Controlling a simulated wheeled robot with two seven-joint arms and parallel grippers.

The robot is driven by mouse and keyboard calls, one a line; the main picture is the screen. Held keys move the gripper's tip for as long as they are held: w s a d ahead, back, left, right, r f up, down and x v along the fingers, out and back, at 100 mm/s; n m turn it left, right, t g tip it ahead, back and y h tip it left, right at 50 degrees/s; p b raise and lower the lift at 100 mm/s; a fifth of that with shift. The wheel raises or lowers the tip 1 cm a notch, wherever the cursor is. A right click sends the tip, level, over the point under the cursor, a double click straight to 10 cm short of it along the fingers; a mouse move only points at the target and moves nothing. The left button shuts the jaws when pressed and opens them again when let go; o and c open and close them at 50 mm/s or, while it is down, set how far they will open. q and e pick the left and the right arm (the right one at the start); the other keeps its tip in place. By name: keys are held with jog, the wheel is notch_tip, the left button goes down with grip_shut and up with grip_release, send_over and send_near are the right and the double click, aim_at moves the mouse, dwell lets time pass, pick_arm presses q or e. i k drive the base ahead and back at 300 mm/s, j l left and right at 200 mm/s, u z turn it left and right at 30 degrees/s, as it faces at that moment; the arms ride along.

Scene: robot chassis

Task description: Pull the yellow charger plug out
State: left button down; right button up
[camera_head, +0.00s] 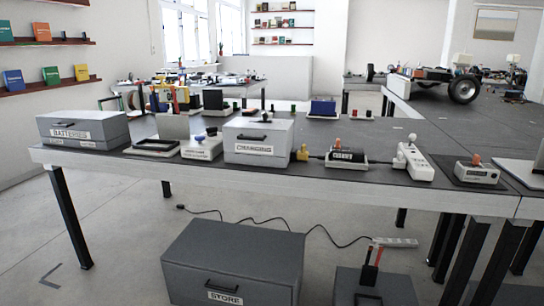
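A small yellow plug (302,153) stands on the dark table top, just right of a light grey box labelled CHARGING (258,140). A short dark cable seems to run from it to a black and white charger unit (347,158) with an orange knob on top. A white power strip (413,162) with a white piece standing on it is further right. Whether the yellow plug sits in a socket is too small to tell. Neither of my grippers shows in the head view.
A grey BATTERIES box (84,129) stands at the table's left end. A grey device with an orange knob (477,171) is at the right. Below are a STORE box (233,262), another dark box (375,287) and a floor cable. The table's front edge (200,177) is clear.

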aim_at(301, 155)
jog(key=i+j, duration=0.1)
jog(key=i, duration=0.6)
jog(key=i+j, duration=0.1)
jog(key=i, duration=0.55)
